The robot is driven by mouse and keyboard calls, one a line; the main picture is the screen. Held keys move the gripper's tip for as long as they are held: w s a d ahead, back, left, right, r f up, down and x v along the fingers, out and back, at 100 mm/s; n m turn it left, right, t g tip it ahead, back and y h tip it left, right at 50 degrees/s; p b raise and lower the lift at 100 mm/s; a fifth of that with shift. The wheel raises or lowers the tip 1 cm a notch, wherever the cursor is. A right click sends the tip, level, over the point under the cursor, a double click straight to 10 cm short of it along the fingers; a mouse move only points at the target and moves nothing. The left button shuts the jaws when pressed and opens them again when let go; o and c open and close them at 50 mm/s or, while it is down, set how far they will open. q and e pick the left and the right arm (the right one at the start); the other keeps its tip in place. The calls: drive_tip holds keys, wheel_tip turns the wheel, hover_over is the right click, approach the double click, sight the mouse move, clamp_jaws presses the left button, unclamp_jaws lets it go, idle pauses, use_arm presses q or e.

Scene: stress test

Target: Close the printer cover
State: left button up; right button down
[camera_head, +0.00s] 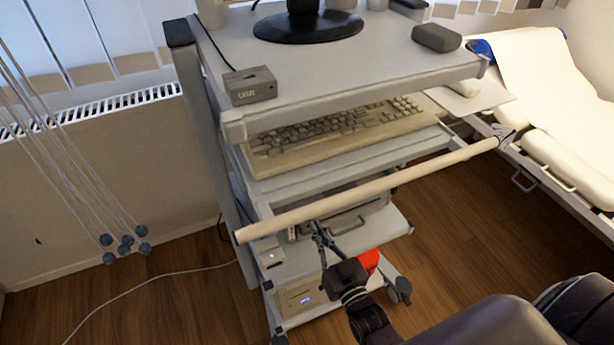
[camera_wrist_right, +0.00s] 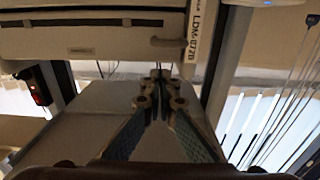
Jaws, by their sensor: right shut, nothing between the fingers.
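A pale device that looks like the printer (camera_head: 347,223) sits on the cart shelf below the keyboard, partly hidden by the cream handle bar and my right arm. In the right wrist view a pale unit with a long dark strip (camera_wrist_right: 80,22) and a lettered side label, probably the same printer, fills the upper left. I cannot tell which panel is the cover or how far open it is. My right gripper (camera_head: 318,232) is shut and empty, with its tips close to the device's front; contact is unclear. Its closed fingers (camera_wrist_right: 158,76) point toward the unit in the wrist view.
The cream handle bar (camera_head: 370,190) spans the cart front above my gripper. A keyboard (camera_head: 335,135) lies on the shelf above. A small box with a blue light (camera_head: 268,254) stands left of the printer. A red object (camera_head: 370,260) is below. A bed (camera_head: 550,90) stands right.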

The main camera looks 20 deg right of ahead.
use_arm(q)
drive_tip(key=shift+w, duration=0.3)
use_arm(e)
drive_tip(key=s, duration=1.2)
drive_tip(key=shift+d, duration=0.15)
